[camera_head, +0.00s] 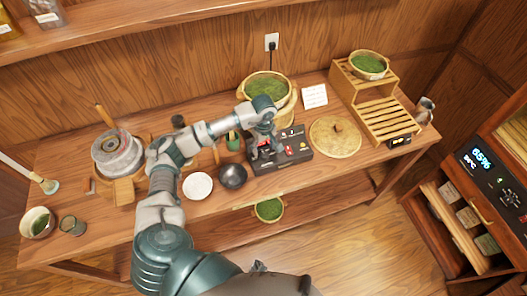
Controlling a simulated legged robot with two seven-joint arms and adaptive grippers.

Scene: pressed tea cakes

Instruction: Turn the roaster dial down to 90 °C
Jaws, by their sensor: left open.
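The roaster's dark control box (294,156) sits on the wooden table, in front of a round bamboo basket of green tea (266,84). Small red and light marks show on the box. My left gripper (264,148) is open and reaches down over the left part of the box. It hides that part, so I cannot make out the dial or its setting, nor whether the fingers touch it. My right gripper is not in view.
A black bowl (233,176) and a white plate (198,186) stand close left of the box. A woven round lid (335,138) lies to its right. A stone mill (117,152) stands at left, a slatted wooden stand (381,112) at right.

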